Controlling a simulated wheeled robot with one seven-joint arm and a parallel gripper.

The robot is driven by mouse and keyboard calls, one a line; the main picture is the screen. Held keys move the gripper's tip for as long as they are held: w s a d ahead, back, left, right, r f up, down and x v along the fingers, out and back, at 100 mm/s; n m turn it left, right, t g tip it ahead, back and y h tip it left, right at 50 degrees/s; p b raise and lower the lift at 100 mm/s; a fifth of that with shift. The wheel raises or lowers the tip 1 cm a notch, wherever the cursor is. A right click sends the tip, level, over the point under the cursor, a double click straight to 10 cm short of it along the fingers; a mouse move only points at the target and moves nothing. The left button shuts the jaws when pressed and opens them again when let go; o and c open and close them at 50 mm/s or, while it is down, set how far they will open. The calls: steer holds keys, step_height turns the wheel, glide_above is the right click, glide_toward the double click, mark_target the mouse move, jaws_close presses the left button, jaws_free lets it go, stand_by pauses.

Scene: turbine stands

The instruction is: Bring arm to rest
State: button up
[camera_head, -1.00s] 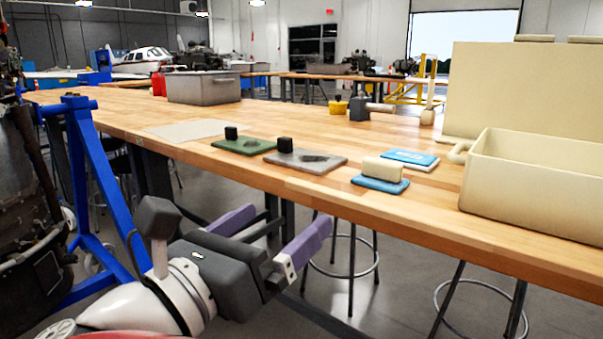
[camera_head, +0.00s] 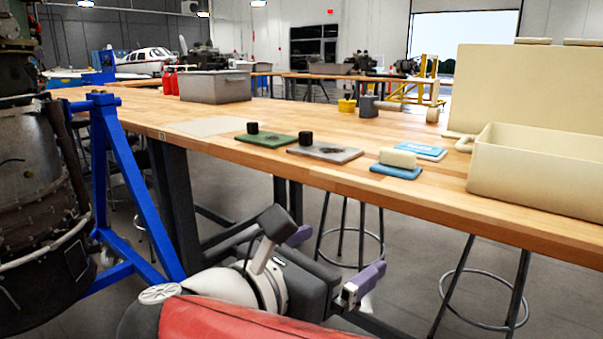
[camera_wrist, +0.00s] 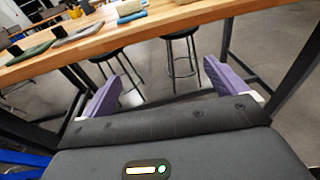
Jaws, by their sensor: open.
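My gripper (camera_wrist: 165,95) is open and empty, its two purple fingers spread wide apart in the wrist view. In the head view my gripper (camera_head: 332,262) is low, in front of the wooden workbench (camera_head: 340,178) and below its top, touching nothing that I can see. My arm is folded low at the bottom of the head view, with a red link nearest the camera. In the head view part of the fingers is hidden behind the dark gripper body.
On the bench lie a green plate (camera_head: 266,139), a grey plate (camera_head: 326,152), blue pads (camera_head: 396,171) and a cream bin (camera_head: 540,165). Stools (camera_head: 345,237) stand under the bench. A blue stand (camera_head: 140,190) holding an engine (camera_head: 38,190) is at left.

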steer(key=s+d+f+m+g+y, duration=0.3)
steer(key=d+f+m+y, duration=0.2)
steer(key=f+m, duration=0.4)
steer(key=s+d+f+m+g+y, duration=0.3)
steer(key=d+f+m+y, duration=0.3)
steer(key=m, duration=1.2)
step_height(320, 180, down, 4)
steer(key=shift+s+d+f, duration=0.25)
steer(key=shift+s+d, duration=0.05)
steer(key=shift+d, duration=0.15)
